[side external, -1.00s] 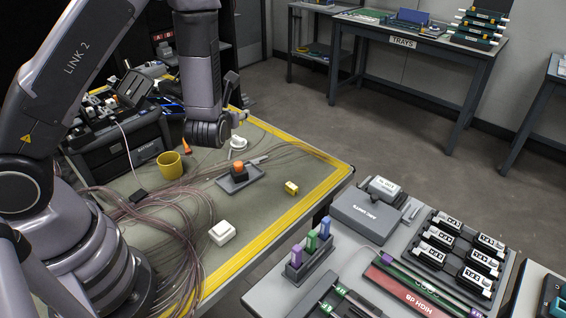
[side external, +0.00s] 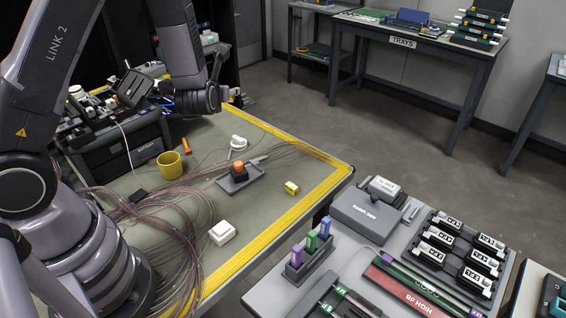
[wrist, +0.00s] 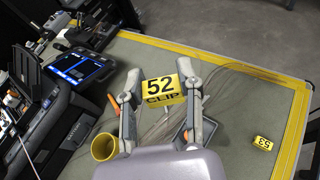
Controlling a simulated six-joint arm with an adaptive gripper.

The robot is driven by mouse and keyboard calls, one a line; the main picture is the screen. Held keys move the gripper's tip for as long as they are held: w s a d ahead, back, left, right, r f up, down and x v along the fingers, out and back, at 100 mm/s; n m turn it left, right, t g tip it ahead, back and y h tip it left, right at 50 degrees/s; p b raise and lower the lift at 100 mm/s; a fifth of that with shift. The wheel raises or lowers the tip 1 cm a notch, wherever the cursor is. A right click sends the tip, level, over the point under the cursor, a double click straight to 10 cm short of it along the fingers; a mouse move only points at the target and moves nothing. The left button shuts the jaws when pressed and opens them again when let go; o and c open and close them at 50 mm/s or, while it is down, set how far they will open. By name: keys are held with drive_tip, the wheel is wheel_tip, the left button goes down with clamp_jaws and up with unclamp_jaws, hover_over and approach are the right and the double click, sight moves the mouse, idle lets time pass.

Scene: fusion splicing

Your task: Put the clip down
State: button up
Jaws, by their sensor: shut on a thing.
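A yellow clip marked "52 CLIP" (wrist: 160,91) is between the two fingers of my gripper (wrist: 160,80) in the wrist view. My gripper is shut on it and holds it above the grey work mat (wrist: 236,112). In the side view the wrist is over the far left part of the mat (side external: 262,215); the fingers and the held clip cannot be made out there. A second small yellow clip (side external: 291,187), marked 53 in the wrist view (wrist: 263,143), lies on the mat near its yellow border.
A yellow cup (side external: 169,165), a grey tray (side external: 255,182) with an orange-topped item, a white box (side external: 222,233) and loose fibre loops (side external: 165,205) occupy the mat. A black machine with a lit screen (wrist: 80,66) stands at left. The mat around the second clip is fairly clear.

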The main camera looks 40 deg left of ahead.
drive_tip(key=s+a+f+n+g+y, duration=0.45)
drive_tip(key=s+a+f, duration=0.35)
drive_tip(key=a+f, duration=0.2)
drive_tip(key=n+g, duration=0.6)
hover_over(144, 188)
wheel_tip(144, 188, down, 6)
drive_tip(key=shift+y, duration=0.45)
wheel_tip(144, 188, down, 8)
drive_tip(key=shift+r, duration=0.1)
drive_tip(key=shift+f, duration=0.25)
drive_tip(key=shift+f, duration=0.15)
drive_tip(key=o, duration=0.8)
